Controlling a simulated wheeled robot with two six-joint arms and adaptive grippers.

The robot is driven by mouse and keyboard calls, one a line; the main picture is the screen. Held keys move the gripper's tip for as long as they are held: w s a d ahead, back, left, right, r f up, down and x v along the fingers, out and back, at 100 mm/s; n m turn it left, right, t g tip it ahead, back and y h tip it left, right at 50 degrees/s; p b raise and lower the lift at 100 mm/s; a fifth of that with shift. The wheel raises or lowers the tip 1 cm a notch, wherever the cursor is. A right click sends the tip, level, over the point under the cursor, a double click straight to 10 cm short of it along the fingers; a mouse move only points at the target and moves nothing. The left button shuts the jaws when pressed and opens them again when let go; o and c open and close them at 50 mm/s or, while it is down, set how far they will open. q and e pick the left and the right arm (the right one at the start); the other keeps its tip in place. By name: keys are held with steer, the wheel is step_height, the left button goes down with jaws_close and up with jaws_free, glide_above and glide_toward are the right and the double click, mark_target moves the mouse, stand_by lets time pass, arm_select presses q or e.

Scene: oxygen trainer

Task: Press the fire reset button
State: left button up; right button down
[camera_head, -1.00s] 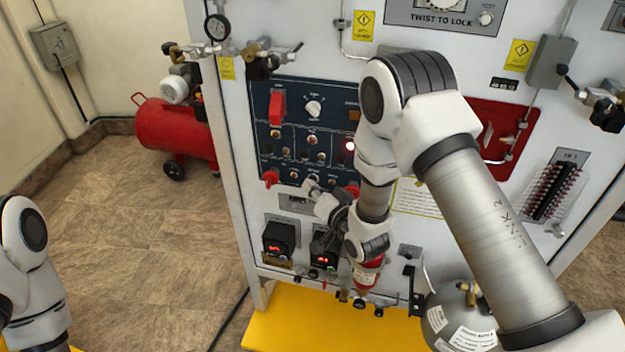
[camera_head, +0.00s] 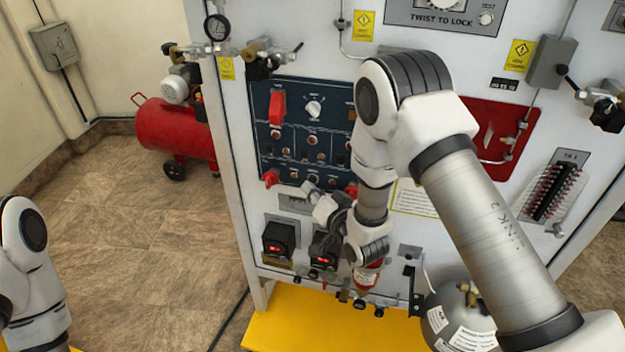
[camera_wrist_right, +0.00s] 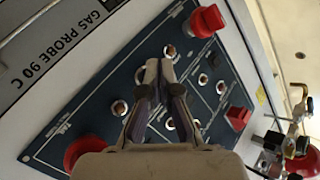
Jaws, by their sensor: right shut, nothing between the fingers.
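The dark blue control panel (camera_head: 285,140) carries several small round buttons, a rotary knob and red switch guards. No legible label shows which button is the fire reset. My right gripper (camera_head: 308,187) is at the panel's lower edge, close to the bottom row of buttons. In the right wrist view, the gripper (camera_wrist_right: 160,68) is shut and empty, its tips together over the panel (camera_wrist_right: 100,75). A small round button (camera_wrist_right: 170,51) shows just past the tips; I cannot tell if they touch anything. My left gripper is out of view.
Red guards (camera_wrist_right: 207,20) and a large red knob (camera_wrist_right: 85,152) stand out from the panel near my gripper. Digital controllers (camera_head: 279,240) sit below it. A red compressor tank (camera_head: 172,130) stands on the floor at left. A yellow base (camera_head: 290,325) lies below.

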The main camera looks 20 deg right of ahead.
steer(key=shift+s+a, duration=0.1)
steer(key=shift+s, duration=0.05)
steer(key=s+a, duration=0.1)
steer(key=s, duration=0.1)
steer(key=s+a, duration=0.1)
steer(key=s, duration=0.1)
steer(key=shift+a, duration=0.4)
steer(key=shift+s, duration=0.1)
stand_by(0.6)
steer(key=s+d+f+m+g+h, duration=0.1)
steer(key=s+d+f+g, duration=0.2)
steer(key=s+f, duration=0.4)
steer(key=s+d+f+g+h, duration=0.1)
steer(key=s+d+f+g, duration=0.2)
steer(key=s+f, duration=0.35)
steer(key=s+d+f+n+g, duration=0.1)
steer(key=s+f+n+g, duration=0.2)
steer(key=s, duration=0.6)
steer(key=s+d+f+n+g+h, duration=0.1)
steer(key=s+f+n+g, duration=0.1)
steer(key=s+f+g, duration=0.4)
steer(key=s+g, duration=0.1)
steer(key=s, duration=0.3)
steer(key=shift+s+n, duration=0.3)
steer(key=shift+n, duration=0.1)
